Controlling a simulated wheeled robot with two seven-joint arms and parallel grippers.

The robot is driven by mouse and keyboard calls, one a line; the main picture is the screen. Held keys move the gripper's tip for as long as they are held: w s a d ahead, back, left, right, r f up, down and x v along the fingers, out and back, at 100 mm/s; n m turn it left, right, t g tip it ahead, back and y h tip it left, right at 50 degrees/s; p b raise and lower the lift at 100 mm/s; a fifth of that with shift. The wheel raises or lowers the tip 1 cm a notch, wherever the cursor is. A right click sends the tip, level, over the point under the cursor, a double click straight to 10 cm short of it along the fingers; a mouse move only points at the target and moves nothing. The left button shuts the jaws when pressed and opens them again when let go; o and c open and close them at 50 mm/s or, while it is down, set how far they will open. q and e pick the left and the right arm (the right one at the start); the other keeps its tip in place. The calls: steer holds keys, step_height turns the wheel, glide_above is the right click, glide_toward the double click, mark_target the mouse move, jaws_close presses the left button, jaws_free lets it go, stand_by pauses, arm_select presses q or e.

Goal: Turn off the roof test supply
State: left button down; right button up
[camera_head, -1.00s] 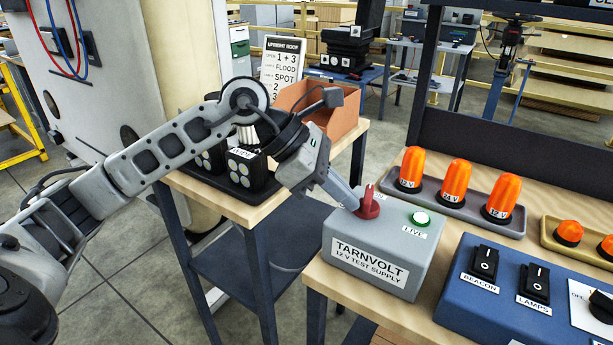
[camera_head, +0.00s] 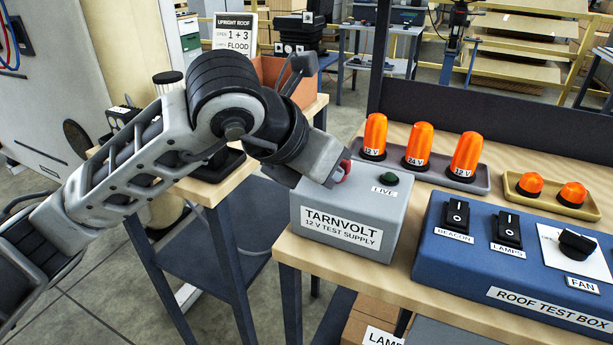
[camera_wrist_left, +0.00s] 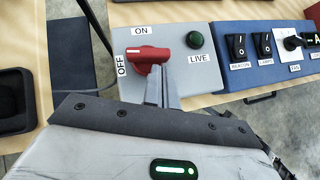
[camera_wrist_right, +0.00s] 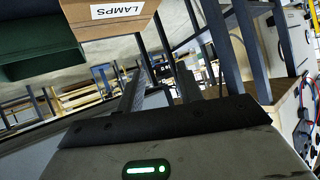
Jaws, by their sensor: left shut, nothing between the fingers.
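The grey Tarnvolt 12 V test supply box (camera_head: 345,215) stands at the near left corner of the wooden bench. Its red rotary switch (camera_wrist_left: 148,54) points left, toward the OFF label (camera_wrist_left: 121,64); the ON label (camera_wrist_left: 140,30) is above it. The LIVE lamp (camera_head: 389,179) is dark green and unlit. My left gripper (camera_wrist_left: 160,85) is shut and empty, its fingertips right at the near side of the switch; I cannot tell whether they touch. In the head view my arm partly covers the switch. My right gripper (camera_wrist_right: 158,78) is open and empty, off the head view.
The blue roof test box (camera_head: 520,250), with beacon, lamps and fan switches, stands right of the supply. Behind are orange beacons in a grey tray (camera_head: 482,187) and small orange lamps in a tan tray (camera_head: 590,211). A smaller table with an orange-brown bin (camera_head: 268,70) stands left.

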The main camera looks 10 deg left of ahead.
arm_select(q)
steer(key=shift+w, duration=0.1)
arm_select(e)
steer(key=shift+r, duration=0.1)
arm_select(q)
steer(key=shift+w+a+r, duration=0.1)
steer(key=shift+w, duration=0.2)
steer(key=shift+w+a+r, duration=0.1)
steer(key=shift+w+r, duration=0.15)
steer(key=shift+w, duration=0.05)
arm_select(e)
steer(key=shift+s+a+f, duration=0.1)
steer(key=shift+s+f, duration=0.1)
arm_select(q)
steer(key=shift+s+b, duration=0.25)
steer(key=shift+b, duration=0.2)
steer(key=s, duration=0.2)
steer(key=a+b, duration=0.1)
steer(key=shift+s+f, duration=0.3)
steer(key=shift+s, duration=0.1)
steer(key=s+a+r, duration=0.2)
steer(key=s+r, duration=0.5)
steer(key=s, duration=0.1)
steer(key=shift+a, duration=0.25)
arm_select(e)
steer(key=shift+s+a+f, duration=0.1)
steer(key=shift+s+a, duration=0.2)
arm_select(q)
steer(key=shift+r, duration=0.1)
